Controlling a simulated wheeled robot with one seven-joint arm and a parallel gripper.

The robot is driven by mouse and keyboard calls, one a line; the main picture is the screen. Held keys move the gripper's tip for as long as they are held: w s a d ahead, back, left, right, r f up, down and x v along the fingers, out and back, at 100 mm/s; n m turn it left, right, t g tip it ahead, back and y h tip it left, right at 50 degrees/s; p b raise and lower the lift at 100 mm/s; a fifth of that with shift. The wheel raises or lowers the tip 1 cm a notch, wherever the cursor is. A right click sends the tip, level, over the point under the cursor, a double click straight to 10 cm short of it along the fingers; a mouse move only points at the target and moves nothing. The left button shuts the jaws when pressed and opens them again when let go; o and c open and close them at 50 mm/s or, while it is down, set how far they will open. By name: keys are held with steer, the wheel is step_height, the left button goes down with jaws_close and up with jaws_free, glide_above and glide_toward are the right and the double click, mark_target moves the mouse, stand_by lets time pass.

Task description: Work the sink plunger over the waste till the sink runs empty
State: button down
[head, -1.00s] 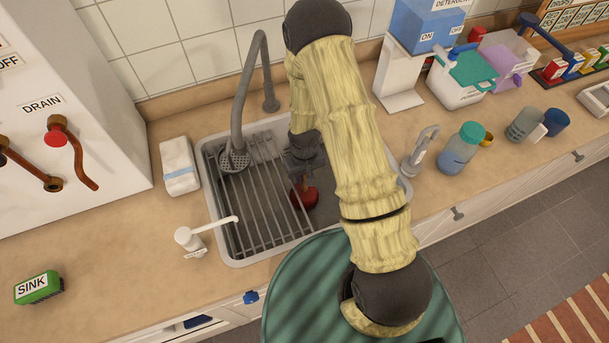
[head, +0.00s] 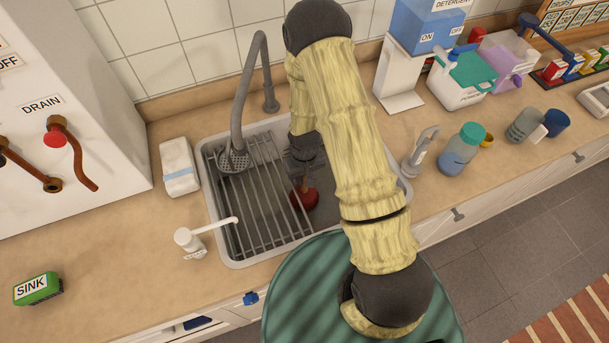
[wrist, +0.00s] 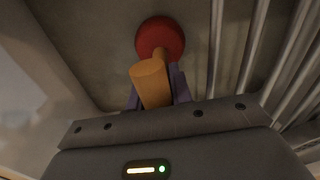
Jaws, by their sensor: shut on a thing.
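The sink plunger has a red cup and an orange-brown wooden handle. In the head view its red cup (head: 304,199) is down in the sink (head: 240,262), right of the rack bars. In the wrist view the red cup (wrist: 160,37) is beyond the handle (wrist: 150,83). My gripper (wrist: 155,95) is shut on the handle, and it also shows in the head view (head: 304,168) inside the sink. The waste is not visible; the cup or my arm may hide it. I cannot make out the water level.
A wire rack (head: 262,195) covers the sink's left part, with a grey hose tap (head: 237,125) over it. A white spout (head: 190,239) stands at the front left rim. A soap pump (head: 420,150) and a teal-lidded jar (head: 462,150) stand right. The left counter is mostly clear.

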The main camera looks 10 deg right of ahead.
steer(key=shift+f+b, duration=0.9)
steer(key=shift+f, duration=0.35)
steer(key=shift+r, duration=0.15)
steer(key=shift+r, duration=0.1)
steer(key=shift+r+p, duration=1.4)
steer(key=shift+r, duration=0.3)
steer(key=shift+f, duration=0.15)
steer(key=shift+f+b, duration=1.35)
steer(key=shift+f, duration=0.35)
